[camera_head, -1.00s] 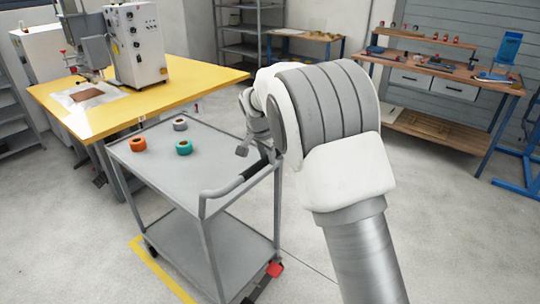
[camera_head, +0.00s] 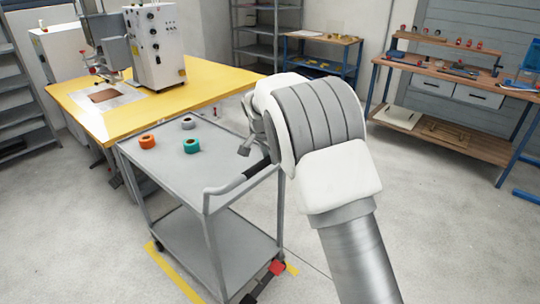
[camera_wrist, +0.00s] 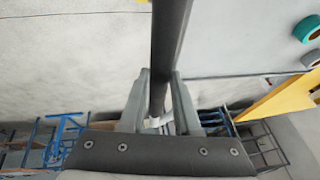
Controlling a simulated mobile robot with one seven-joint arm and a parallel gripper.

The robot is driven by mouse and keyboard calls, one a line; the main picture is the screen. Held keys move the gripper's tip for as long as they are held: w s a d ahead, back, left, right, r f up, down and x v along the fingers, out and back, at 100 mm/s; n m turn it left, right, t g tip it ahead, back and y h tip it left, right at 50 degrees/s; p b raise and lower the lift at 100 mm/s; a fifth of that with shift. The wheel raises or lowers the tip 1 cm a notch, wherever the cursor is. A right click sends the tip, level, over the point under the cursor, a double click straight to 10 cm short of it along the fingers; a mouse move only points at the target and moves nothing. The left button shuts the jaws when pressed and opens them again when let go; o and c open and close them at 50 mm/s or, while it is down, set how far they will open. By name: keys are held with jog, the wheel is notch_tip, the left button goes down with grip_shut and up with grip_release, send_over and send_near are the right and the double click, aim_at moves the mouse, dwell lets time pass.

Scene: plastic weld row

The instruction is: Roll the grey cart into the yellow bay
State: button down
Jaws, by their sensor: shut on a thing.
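The grey cart (camera_head: 165,165) has two shelves and stands upright on the floor beside the yellow-topped table. Its dark handle grip (camera_head: 257,168) is at the near right end. My gripper (camera_wrist: 160,90) is shut on this handle, with a finger on each side of the bar (camera_wrist: 170,35) in the wrist view. In the head view my arm hides most of the gripper. Yellow floor tape (camera_head: 175,273) of the bay runs along the cart's near left side. Another short yellow piece (camera_head: 291,268) shows by the red-marked near right wheel (camera_head: 277,267).
Orange (camera_head: 147,141), teal (camera_head: 191,145) and grey (camera_head: 188,123) rolls sit on the cart top. The yellow table (camera_head: 200,85) with a white machine (camera_head: 152,45) stands close behind. A workbench (camera_head: 470,140) is at the right. Floor between it and my arm is clear.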

jog(key=c, duration=0.6)
grip_release()
jog(key=p+v, duration=0.2)
jog(key=v, duration=1.5)
jog(key=shift+r, duration=0.25)
